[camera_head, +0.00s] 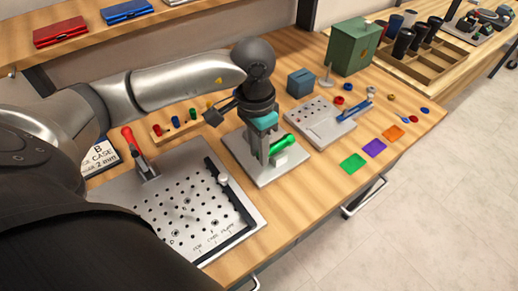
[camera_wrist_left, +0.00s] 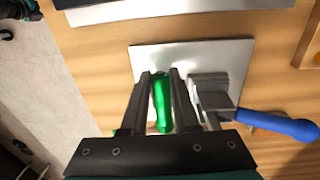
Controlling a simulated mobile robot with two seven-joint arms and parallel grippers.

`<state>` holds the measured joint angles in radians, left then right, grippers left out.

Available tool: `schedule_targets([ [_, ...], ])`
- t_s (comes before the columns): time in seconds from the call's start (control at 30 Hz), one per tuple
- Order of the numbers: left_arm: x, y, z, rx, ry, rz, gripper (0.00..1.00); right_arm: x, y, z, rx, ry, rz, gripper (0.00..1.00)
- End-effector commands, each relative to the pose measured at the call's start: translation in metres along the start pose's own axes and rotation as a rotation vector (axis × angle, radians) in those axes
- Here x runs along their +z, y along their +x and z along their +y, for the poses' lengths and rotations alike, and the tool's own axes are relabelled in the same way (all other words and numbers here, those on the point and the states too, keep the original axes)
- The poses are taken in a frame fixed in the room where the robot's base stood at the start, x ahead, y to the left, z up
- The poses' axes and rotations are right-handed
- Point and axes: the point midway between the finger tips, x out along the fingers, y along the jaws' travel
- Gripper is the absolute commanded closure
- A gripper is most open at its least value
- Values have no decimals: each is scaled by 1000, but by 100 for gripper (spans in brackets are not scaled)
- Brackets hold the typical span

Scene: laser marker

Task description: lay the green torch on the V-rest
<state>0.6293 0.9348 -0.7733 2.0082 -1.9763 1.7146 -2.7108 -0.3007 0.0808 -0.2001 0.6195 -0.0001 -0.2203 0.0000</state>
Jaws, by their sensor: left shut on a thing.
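The green torch (camera_head: 283,143) is a short bright green cylinder. It also shows in the left wrist view (camera_wrist_left: 163,100), between my left gripper's fingers. My left gripper (camera_head: 264,156) is shut on it, over a pale metal plate (camera_head: 238,142). A small whitish block (camera_head: 294,157) is beside the torch's front side in the head view; it may be the V-rest, but its groove cannot be made out. Whether the torch touches it cannot be told. In the wrist view a grey metal clamp (camera_wrist_left: 212,90) with a blue handle (camera_wrist_left: 278,125) is right of the torch. My right gripper is not in view.
A perforated plate (camera_head: 190,205) with a red-handled clamp (camera_head: 131,142) lies left. A smaller holed fixture (camera_head: 318,128) lies right, with a blue box (camera_head: 300,83) and green cabinet (camera_head: 352,46) behind. Green, purple and orange squares (camera_head: 374,148) lie near the front edge.

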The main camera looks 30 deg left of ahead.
Motion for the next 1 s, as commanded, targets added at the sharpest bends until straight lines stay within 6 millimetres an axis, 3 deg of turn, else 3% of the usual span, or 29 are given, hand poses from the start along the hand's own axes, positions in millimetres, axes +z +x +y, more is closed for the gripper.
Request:
schedule_targets([
  [0.23,0,3,0,0,0,1,100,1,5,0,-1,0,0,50],
  [0.27,0,3,0,0,0,0,71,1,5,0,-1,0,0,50],
  [0.5,0,3,0,0,0,0,44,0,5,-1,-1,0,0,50],
  [0.8,0,2,0,1,0,0,42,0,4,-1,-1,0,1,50],
  [1.0,0,-8,1,2,0,-1,42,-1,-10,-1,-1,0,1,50],
])
